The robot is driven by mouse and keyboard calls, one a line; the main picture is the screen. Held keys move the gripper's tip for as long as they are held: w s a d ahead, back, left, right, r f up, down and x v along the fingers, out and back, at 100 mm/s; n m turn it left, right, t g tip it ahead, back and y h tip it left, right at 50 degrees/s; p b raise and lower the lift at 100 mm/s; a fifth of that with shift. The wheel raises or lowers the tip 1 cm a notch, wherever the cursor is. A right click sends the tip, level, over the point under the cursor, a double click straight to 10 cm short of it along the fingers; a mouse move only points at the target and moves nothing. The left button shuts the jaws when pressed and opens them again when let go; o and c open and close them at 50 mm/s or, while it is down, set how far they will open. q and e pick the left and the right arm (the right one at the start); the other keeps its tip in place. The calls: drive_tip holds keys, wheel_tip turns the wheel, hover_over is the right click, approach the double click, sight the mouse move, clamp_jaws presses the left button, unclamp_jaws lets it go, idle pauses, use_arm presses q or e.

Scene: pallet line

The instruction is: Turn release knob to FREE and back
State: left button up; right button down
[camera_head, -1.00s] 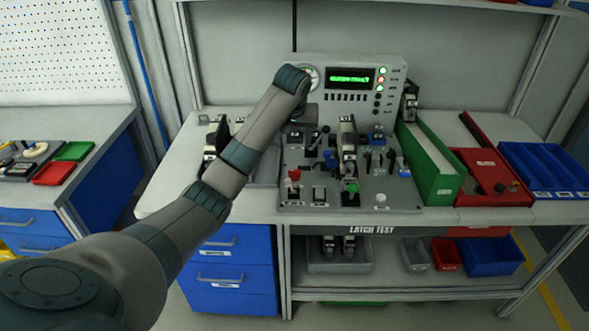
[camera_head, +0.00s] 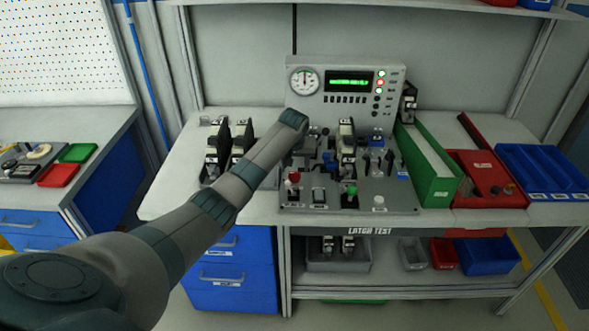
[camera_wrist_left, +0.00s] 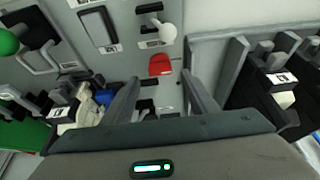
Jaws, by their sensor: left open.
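The grey test panel (camera_head: 400,199) stands on the bench with levers, switches and knobs. My left gripper (camera_wrist_left: 161,80) is open above the panel in the left wrist view. A red knob (camera_wrist_left: 160,65) shows just beyond its fingertips, apart from them. The red knob also shows in the head view (camera_head: 294,177). I cannot read the labels or tell which control is the release knob; my left wrist and arm hide part of the panel. My right gripper is out of view.
Black latches (camera_head: 217,152) stand left of the panel, close to my left arm. A black and white latch (camera_head: 347,138) stands on it. Behind is a console with a gauge (camera_head: 303,81) and lit display (camera_head: 349,82).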

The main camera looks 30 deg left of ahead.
sight(295, 173)
use_arm(q)
drive_tip(key=shift+x, duration=2.15)
drive_tip(key=shift+c, duration=0.3)
drive_tip(key=c, duration=1)
